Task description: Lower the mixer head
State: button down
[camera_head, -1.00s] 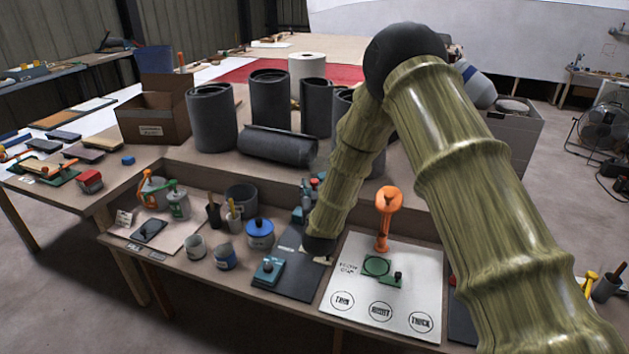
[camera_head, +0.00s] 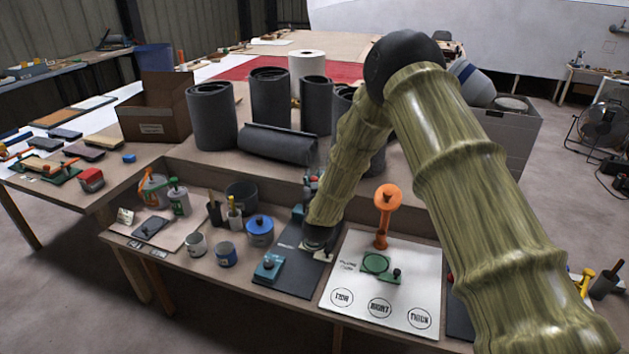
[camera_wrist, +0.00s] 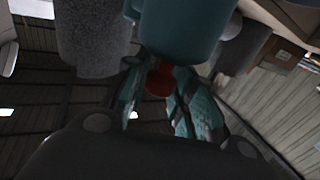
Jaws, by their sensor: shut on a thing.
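The mixer (camera_head: 299,213) is teal and stands at the back of a dark mat, largely hidden behind my arm in the head view. In the wrist view its rounded teal head (camera_wrist: 185,28) fills the top centre, with a red knob (camera_wrist: 160,79) below it. My gripper (camera_wrist: 165,100) has its greenish fingers on either side of the red knob and is shut on it. In the head view the fingers are hidden by my wrist, so the head's tilt is hard to tell.
A teal block with a dark knob (camera_head: 268,266) sits on the dark mat (camera_head: 297,283). A white board (camera_head: 350,298) with an orange stand (camera_head: 384,212) lies to the right. Dark rolls (camera_head: 211,118) stand on the raised shelf behind.

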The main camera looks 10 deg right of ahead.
jog(key=shift+f, duration=0.1)
notch_tip(320, 180, down, 11)
jog(key=b, duration=0.6)
jog(key=shift+b, duration=0.4)
jog(key=shift+s, duration=0.1)
jog(key=c, duration=1.2)
grip_release()
jog(key=s+a, duration=0.2)
jog(key=s, duration=0.9)
jog(key=shift+s, duration=0.4)
jog(key=shift+d, duration=0.15)
